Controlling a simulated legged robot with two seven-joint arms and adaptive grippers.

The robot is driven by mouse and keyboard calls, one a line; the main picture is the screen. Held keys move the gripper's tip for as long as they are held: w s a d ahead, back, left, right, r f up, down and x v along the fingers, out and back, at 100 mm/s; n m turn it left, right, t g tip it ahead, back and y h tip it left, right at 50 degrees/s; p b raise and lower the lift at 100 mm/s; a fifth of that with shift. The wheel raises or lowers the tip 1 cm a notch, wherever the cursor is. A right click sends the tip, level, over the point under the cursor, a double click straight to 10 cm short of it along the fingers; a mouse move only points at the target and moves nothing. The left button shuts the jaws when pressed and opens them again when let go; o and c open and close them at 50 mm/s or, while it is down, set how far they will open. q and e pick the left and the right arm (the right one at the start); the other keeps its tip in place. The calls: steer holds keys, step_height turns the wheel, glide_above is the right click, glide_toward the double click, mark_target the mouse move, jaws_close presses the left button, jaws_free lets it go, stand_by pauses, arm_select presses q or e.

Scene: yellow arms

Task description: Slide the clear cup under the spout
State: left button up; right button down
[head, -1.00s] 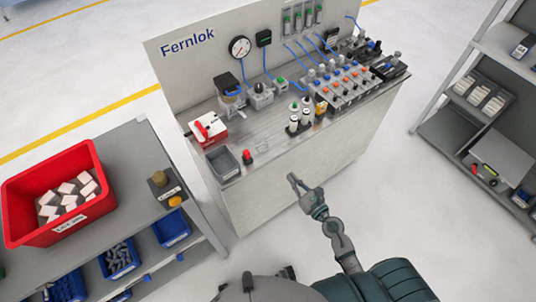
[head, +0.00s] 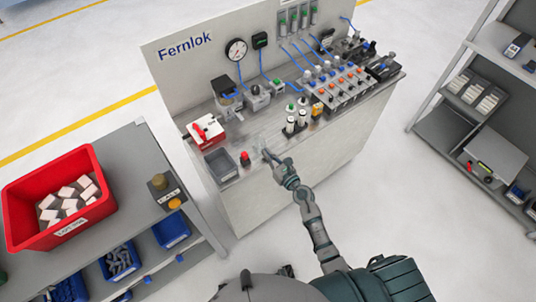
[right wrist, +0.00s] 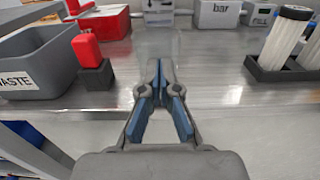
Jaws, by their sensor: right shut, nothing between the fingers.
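A faint see-through shape, seemingly the clear cup (head: 259,142), stands on the metal bench top (head: 235,148) just beyond my right gripper (head: 267,155). In the right wrist view its pale outline shows only weakly behind the fingertips of the gripper (right wrist: 160,65). The right fingers are together with nothing between them, at the bench's front edge and pointing inward. I cannot tell whether they touch the cup. I cannot clearly pick out the spout among the devices at the back. My left gripper is not in view.
A grey waste bin (head: 221,164) and a red-topped black block (head: 245,158) stand left of the gripper. A red-and-white box (head: 205,131) is behind them. White cylinders in a black holder (head: 290,126) stand to the right. The back panel (head: 195,65) bounds the bench.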

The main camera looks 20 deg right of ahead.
mark_target(256, 141)
steer(key=x, duration=0.6)
steer(key=shift+w+a, duration=0.15)
steer(key=shift+w, duration=0.35)
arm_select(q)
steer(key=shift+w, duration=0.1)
